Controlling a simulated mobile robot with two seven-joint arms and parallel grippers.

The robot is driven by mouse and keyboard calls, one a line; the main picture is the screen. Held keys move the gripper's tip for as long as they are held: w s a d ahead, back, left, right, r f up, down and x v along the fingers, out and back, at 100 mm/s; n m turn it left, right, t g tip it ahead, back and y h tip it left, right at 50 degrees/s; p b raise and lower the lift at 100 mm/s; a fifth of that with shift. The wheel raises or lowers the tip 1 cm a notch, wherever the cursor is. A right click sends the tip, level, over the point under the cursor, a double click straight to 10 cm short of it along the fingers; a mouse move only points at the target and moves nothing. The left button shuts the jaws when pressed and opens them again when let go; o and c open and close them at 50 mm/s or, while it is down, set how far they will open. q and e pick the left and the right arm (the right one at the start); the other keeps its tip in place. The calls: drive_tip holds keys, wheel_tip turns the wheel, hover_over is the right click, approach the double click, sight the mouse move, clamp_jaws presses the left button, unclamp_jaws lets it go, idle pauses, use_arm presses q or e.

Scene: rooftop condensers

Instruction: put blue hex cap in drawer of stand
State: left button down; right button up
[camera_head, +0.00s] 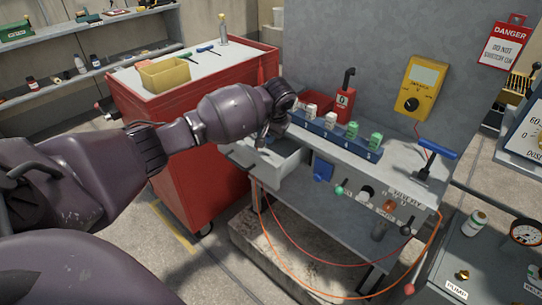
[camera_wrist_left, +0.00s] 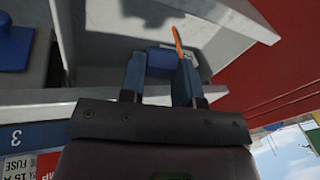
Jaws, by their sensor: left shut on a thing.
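My left gripper (camera_head: 262,136) is over the open grey drawer (camera_head: 283,164) at the left end of the stand (camera_head: 400,183). In the left wrist view its two fingers (camera_wrist_left: 160,82) point into the light-walled drawer (camera_wrist_left: 100,98). The gripper is shut on a blue piece, seen between the fingertips, which looks like the blue hex cap (camera_wrist_left: 160,58). In the head view the cap is hidden or too small to make out. I cannot tell whether the cap touches the drawer floor. My right gripper is not in view.
A blue rack (camera_head: 335,136) with white and green containers stands on the stand behind the drawer. A red cabinet (camera_head: 190,185) with a yellow bin (camera_head: 164,74) is close on the left. A blue part (camera_head: 323,170) is on the stand's front. Orange cables (camera_head: 268,235) hang below.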

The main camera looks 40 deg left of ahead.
use_arm(q)
drive_tip(key=shift+f, duration=1.45)
wheel_tip(320, 180, down, 5)
drive_tip(key=shift+f+b, duration=0.1)
drive_tip(key=shift+b, duration=1)
drive_tip(key=shift+f, duration=0.15)
drive_tip(key=shift+r, duration=0.2)
drive_tip(key=shift+f, duration=0.1)
drive_tip(key=c, duration=0.8)
unclamp_jaws()
